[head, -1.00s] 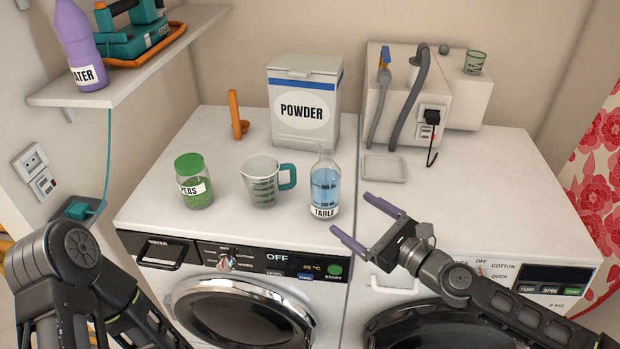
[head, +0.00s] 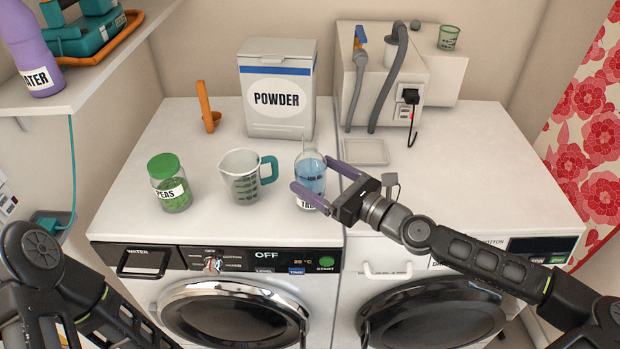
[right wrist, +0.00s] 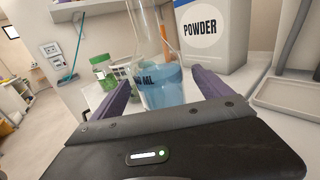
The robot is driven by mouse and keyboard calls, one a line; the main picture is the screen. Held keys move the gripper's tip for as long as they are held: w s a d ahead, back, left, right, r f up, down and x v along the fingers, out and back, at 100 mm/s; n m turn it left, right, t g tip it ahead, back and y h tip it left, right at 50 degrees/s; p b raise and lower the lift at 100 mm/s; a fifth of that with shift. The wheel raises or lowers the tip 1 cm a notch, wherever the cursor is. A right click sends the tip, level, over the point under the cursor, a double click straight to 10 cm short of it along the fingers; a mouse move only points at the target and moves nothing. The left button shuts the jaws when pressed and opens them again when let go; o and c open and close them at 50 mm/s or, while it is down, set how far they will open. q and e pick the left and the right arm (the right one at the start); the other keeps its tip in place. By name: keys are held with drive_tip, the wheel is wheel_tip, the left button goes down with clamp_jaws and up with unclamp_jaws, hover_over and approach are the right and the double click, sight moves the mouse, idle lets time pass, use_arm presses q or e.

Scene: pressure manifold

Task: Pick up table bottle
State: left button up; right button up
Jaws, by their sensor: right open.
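The table bottle (head: 311,168) is clear with blue liquid and a white label, and stands upright on the left washing machine's top near its right edge. My right gripper (head: 315,180) is open, with its two purple fingers reaching to either side of the bottle. The near finger covers part of the label. In the right wrist view the bottle (right wrist: 165,88) stands between the spread fingers, and the jaws are not closed on it. My left arm shows at the lower left of the head view, but its gripper is out of view.
A measuring cup (head: 243,178) with a teal handle stands just left of the bottle, and a green-lidded peas jar (head: 170,186) further left. A powder box (head: 277,100) stands behind. A shallow grey tray (head: 365,152) lies to the right. The right machine's top is mostly clear.

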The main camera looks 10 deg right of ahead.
drive_tip(key=shift+p+x, duration=0.6)
drive_tip(key=shift+x, duration=1.95)
drive_tip(key=shift+f, duration=0.1)
clamp_jaws()
